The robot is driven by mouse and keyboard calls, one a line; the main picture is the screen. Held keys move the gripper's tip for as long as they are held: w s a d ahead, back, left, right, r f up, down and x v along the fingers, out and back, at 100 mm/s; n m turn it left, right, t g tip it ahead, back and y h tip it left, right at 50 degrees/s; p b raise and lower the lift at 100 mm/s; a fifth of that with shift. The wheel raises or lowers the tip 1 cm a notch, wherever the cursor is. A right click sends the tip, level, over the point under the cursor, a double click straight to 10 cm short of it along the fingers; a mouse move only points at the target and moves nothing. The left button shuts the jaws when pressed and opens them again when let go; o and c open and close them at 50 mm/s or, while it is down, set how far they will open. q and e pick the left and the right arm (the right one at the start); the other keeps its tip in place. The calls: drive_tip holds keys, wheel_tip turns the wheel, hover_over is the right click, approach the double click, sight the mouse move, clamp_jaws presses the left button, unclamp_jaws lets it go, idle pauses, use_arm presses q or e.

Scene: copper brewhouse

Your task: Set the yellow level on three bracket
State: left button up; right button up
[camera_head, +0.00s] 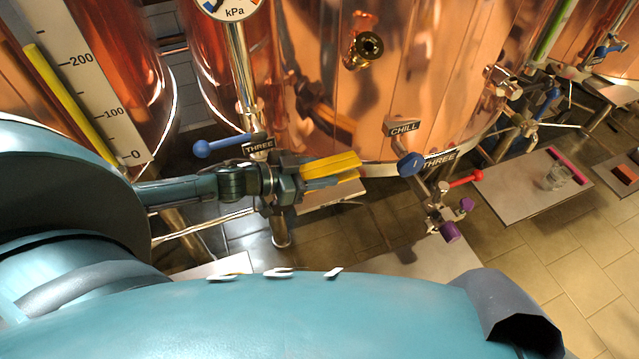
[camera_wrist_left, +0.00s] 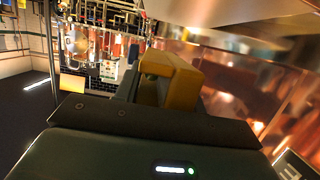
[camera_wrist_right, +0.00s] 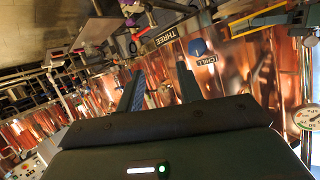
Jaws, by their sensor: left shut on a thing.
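The yellow level (camera_head: 332,166) is a yellow block held by my left gripper (camera_head: 292,182), in front of the copper tank. In the head view, one THREE label (camera_head: 259,146) is beside a blue-knobbed lever, left of the level. Another THREE label (camera_head: 438,161) is at the tank's lower edge, right of the level. I cannot tell which part is the bracket. My right gripper (camera_wrist_right: 160,92) is open and empty, with its fingers apart in the right wrist view.
A CHILL valve (camera_head: 403,130) with a blue knob and a red-handled valve (camera_head: 462,183) stand right of the level. A grey table (camera_head: 535,185) holds a glass (camera_head: 556,176). A kPa gauge (camera_head: 232,8) rises on a pipe at the top left.

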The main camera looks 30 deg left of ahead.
use_arm(q)
wheel_tip(320, 180, down, 4)
drive_tip(key=shift+r+b, duration=0.2)
drive_tip(key=shift+b, duration=0.3)
drive_tip(key=shift+w+a+f, duration=0.1)
drive_tip(key=shift+f, duration=0.25)
drive_tip(key=o, duration=1.3)
drive_tip(key=shift+f, duration=0.1)
drive_tip(key=shift+c, duration=0.2)
